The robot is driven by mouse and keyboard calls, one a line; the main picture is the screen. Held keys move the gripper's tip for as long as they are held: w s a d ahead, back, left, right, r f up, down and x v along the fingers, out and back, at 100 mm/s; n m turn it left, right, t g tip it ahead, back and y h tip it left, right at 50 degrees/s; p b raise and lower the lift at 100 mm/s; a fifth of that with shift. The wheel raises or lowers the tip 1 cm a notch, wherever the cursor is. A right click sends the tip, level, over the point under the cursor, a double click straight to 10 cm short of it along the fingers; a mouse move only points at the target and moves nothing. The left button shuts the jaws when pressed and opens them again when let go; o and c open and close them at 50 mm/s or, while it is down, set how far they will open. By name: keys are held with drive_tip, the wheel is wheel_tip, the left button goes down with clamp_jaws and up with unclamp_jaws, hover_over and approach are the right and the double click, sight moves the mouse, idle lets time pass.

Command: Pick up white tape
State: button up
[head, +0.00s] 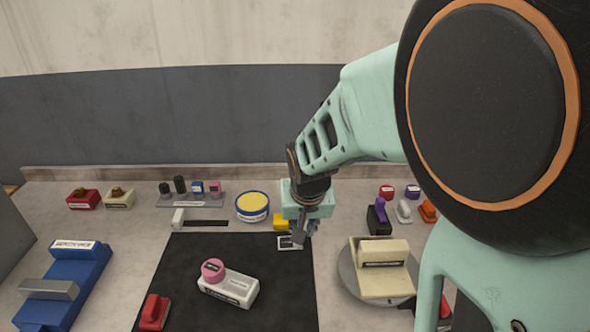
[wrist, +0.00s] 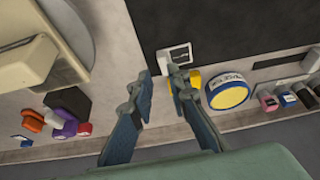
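No plain roll of white tape is clear to me. The closest match is a small white dispenser-like piece (head: 403,212) between a purple one (head: 379,217) and an orange one (head: 428,211), at the right rear of the bench in the head view. My gripper (head: 298,234) is over the bench by the rear right edge of the black mat, left of that piece and apart from it. In the wrist view my gripper (wrist: 160,88) has its two fingers spread with nothing between them. A small black-and-white card (wrist: 175,57) lies just beyond the fingertips.
A cream block (head: 383,280) stands on a round grey turntable (head: 350,282). A yellow-topped blue-and-white tin (head: 252,206) and a yellow block (head: 281,221) are close to my gripper. A blue device (head: 68,285) is left.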

sight(300, 250)
drive_tip(key=b+x, duration=0.1)
drive_tip(key=x, duration=0.9)
drive_tip(key=shift+w+b, duration=0.1)
drive_tip(key=shift+b, duration=0.2)
drive_tip(key=c, duration=0.4)
drive_tip(key=shift+r, duration=0.1)
